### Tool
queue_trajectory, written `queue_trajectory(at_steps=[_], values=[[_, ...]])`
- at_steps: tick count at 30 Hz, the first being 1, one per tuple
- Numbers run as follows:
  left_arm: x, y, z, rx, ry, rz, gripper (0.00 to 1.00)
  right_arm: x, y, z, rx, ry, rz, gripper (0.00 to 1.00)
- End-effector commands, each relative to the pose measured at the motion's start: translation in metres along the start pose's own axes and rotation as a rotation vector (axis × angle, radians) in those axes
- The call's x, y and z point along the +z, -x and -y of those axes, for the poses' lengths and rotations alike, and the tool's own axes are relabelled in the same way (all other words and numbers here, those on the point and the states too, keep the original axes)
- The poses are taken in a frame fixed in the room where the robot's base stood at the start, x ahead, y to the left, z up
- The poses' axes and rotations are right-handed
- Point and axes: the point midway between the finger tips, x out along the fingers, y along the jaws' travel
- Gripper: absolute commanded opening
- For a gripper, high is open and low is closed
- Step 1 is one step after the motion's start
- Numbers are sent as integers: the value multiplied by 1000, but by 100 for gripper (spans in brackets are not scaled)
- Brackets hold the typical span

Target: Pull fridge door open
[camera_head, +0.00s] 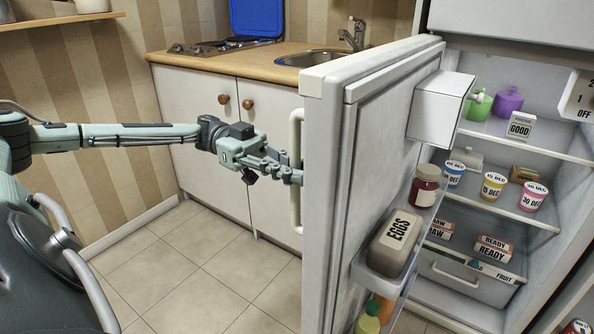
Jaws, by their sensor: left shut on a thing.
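The white fridge door (340,200) stands wide open, swung out toward me, with its inner shelves facing right. Its long pale handle (296,215) runs vertically on the outer face, on the left. My left gripper (292,174) reaches in from the left and is shut on the handle at about its middle. The fridge inside (540,225) is in full view on the right, with shelves of tubs, boxes and a drawer. The door's shelves hold an egg box (396,240), a jar (425,186) and bottles. My right gripper is not in view.
Behind the door stands a counter (225,66) with a sink (310,58), a tap, a hob and a raised blue lid (257,17). White cupboards (205,130) are below it. The tiled floor (200,265) left of the door is clear.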

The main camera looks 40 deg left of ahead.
Motion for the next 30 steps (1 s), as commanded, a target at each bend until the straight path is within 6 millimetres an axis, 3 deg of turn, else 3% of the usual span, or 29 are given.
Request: queue_trajectory(at_steps=[1,6,17,20,30], values=[[1,0,0,1,2,1,14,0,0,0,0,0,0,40],[1,0,0,0,1,0,35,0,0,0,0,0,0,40],[0,4,1,-2,0,1,35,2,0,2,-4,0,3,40],[0,16,1,-4,0,1,35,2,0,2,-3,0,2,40],[1,87,1,-5,-1,0,35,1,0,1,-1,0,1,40]])
